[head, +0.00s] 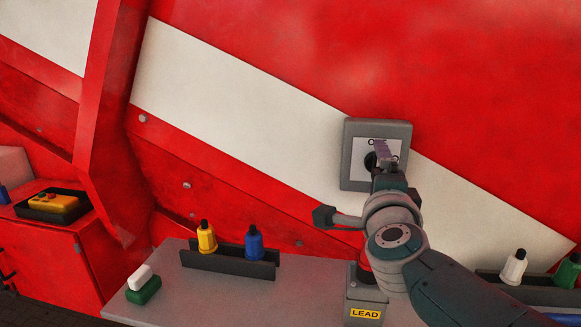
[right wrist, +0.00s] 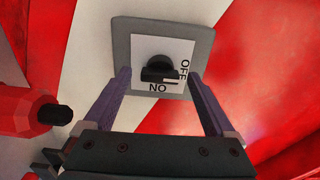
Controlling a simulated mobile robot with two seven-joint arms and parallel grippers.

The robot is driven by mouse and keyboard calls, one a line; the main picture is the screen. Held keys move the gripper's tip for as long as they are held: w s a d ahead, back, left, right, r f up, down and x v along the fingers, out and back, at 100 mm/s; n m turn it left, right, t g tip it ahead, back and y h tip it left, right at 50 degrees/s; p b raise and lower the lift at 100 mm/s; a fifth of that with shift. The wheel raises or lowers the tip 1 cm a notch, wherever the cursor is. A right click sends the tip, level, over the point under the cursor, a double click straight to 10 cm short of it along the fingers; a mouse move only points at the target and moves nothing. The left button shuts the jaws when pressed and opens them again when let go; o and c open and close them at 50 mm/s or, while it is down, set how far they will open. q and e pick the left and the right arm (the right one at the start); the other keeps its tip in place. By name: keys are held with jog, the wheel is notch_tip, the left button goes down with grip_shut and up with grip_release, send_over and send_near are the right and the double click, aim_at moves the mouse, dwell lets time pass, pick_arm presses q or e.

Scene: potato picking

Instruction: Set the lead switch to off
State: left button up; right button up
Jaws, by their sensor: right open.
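A grey switch box (head: 348,160) with a white face is fixed to the red and white wall. The right wrist view shows its black rotary knob (right wrist: 157,68), with ON printed below and OFF at the right. I cannot tell for sure which label the knob points at. My right gripper (head: 386,150) is in front of the box and covers part of it. In the right wrist view the gripper (right wrist: 160,76) is open, one finger on each side of the knob, with nothing held. Contact with the knob cannot be seen. My left gripper is out of view.
A grey box labelled LEAD (head: 366,313) stands below my right arm. The grey table (head: 215,295) holds a rack with a yellow bottle (head: 207,238) and a blue bottle (head: 254,243). A red cylinder with a black tip (right wrist: 25,110) is left of the gripper.

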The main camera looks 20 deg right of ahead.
jog(key=p+v, duration=0.4)
jog(key=v, duration=0.6)
jog(key=shift+w, duration=0.1)
